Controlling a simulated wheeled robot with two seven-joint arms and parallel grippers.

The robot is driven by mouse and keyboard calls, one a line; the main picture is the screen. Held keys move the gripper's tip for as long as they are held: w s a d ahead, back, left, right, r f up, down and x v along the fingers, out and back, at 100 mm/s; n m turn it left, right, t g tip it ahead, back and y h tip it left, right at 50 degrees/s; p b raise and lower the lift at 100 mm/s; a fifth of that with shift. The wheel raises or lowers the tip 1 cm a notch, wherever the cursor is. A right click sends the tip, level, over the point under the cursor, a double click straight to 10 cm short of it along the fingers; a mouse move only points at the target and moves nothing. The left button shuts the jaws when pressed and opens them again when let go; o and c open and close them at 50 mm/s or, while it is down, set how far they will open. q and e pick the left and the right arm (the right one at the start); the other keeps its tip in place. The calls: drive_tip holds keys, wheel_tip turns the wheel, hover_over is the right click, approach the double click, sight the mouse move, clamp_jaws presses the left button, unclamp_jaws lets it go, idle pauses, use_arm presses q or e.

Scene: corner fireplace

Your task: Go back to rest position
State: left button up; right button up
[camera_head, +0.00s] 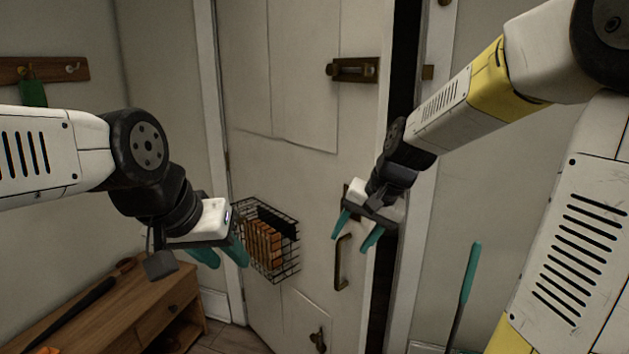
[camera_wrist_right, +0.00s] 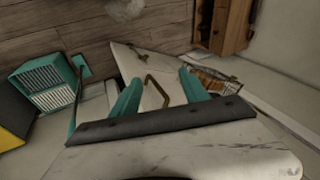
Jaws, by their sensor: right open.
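My right gripper (camera_head: 356,231) has its teal fingers apart and empty, in front of the white door (camera_head: 305,110) near its right edge. The door's brass pull handle (camera_head: 342,263) is just below the fingers. In the right wrist view, the handle (camera_wrist_right: 152,88) shows between the fingers of the right gripper (camera_wrist_right: 160,88), which do not close on it; the distance is hard to judge. My left gripper (camera_head: 224,256) is at the left, its teal fingers apart with nothing seen between them, above the wooden bench and left of the door's wire basket.
The door stands ajar, with a dark gap (camera_head: 406,60) at its right. A wire basket (camera_head: 268,240) with brown items hangs on the door. A wooden bench (camera_head: 130,305) stands low at left. A teal-handled tool (camera_head: 470,272) leans at right. A hook rail (camera_head: 45,70) is at upper left.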

drive_tip(key=s+d+r+n+t, duration=0.1)
drive_tip(key=s+d+r, duration=0.2)
drive_tip(key=s, duration=0.5)
drive_tip(key=s+d+r+n+t+h, duration=0.1)
drive_tip(key=s+d+r+n, duration=0.1)
drive_tip(key=s, duration=0.5)
drive_tip(key=shift+s+d+r+t+h, duration=0.3)
drive_tip(key=shift+s+d+r, duration=0.15)
drive_tip(key=shift+d, duration=0.1)
